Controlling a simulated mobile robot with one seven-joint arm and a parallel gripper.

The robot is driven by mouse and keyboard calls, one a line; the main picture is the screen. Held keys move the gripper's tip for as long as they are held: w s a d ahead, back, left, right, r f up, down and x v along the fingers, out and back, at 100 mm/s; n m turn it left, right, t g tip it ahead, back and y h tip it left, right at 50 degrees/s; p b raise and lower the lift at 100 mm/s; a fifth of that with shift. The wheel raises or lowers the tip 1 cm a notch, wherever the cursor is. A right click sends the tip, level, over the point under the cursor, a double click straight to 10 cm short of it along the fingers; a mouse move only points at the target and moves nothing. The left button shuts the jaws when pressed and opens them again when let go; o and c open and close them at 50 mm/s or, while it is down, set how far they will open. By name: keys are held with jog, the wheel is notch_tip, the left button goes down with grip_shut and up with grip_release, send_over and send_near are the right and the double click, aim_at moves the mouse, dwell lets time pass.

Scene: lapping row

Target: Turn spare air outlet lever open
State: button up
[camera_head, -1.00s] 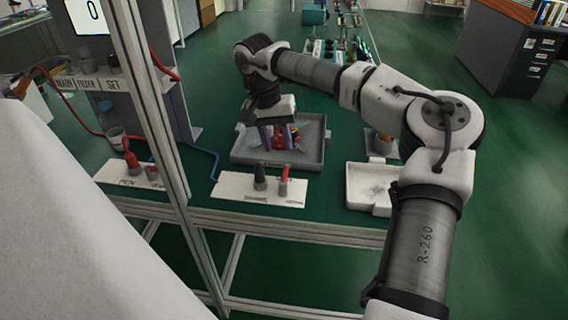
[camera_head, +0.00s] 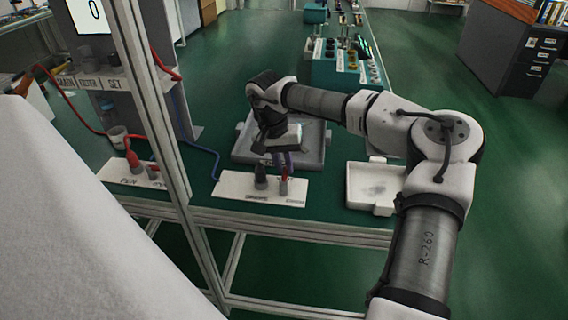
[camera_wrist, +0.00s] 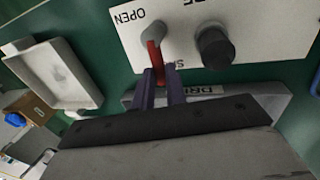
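The spare air outlet lever is a red handle on a grey pivot (camera_head: 284,186) at the right of a white panel (camera_head: 232,187). In the wrist view the lever (camera_wrist: 154,55) runs from its pivot down toward my fingertips, by a partly hidden label starting with S. The OPEN label lies on the other side, at upper left. My gripper (camera_head: 282,160) is low over the panel's back edge. Its purple fingers (camera_wrist: 160,80) are parted, with the lever's end appearing between them; contact cannot be told.
A black knob (camera_head: 260,178) stands left of the lever, close to my gripper. A grey tray (camera_head: 240,151) lies behind the panel, and a white tray (camera_head: 358,185) lies to the right. Another red lever (camera_head: 132,158) is at left, beyond a frame post (camera_head: 160,120).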

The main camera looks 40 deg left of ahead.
grip_shut()
jog(key=m, duration=0.1)
jog(key=m+p, duration=0.1)
jog(key=d+m, duration=0.1)
jog(key=shift+w+r+m+g, duration=0.15)
jog(key=shift+w+m+g, duration=0.15)
jog(key=shift+w, duration=0.05)
jog(key=m, duration=0.1)
jog(key=d+m+p, duration=0.1)
jog(key=m, duration=0.1)
jog(key=d+m+g, duration=0.1)
jog(key=m, duration=0.1)
jog(key=shift+w, duration=0.15)
jog(key=m, duration=0.1)
jog(key=d+m, duration=0.1)
jog(key=m, duration=0.3)
jog(key=shift+s+d+g, duration=0.25)
jog(key=shift+d+g, duration=0.05)
jog(key=shift+g, duration=0.1)
jog(key=shift+s+d+m+g+y, duration=0.1)
jog(key=shift+s+d+m, duration=0.1)
jog(key=shift+m, duration=0.55)
jog(key=shift+s+d+m+g+y, duration=0.1)
jog(key=shift+s+d+m, duration=0.1)
jog(key=shift+m, duration=0.5)
jog(key=shift+s+d+m+g+y, duration=0.1)
jog(key=shift+d+m, duration=0.1)
jog(key=shift+m, duration=0.55)
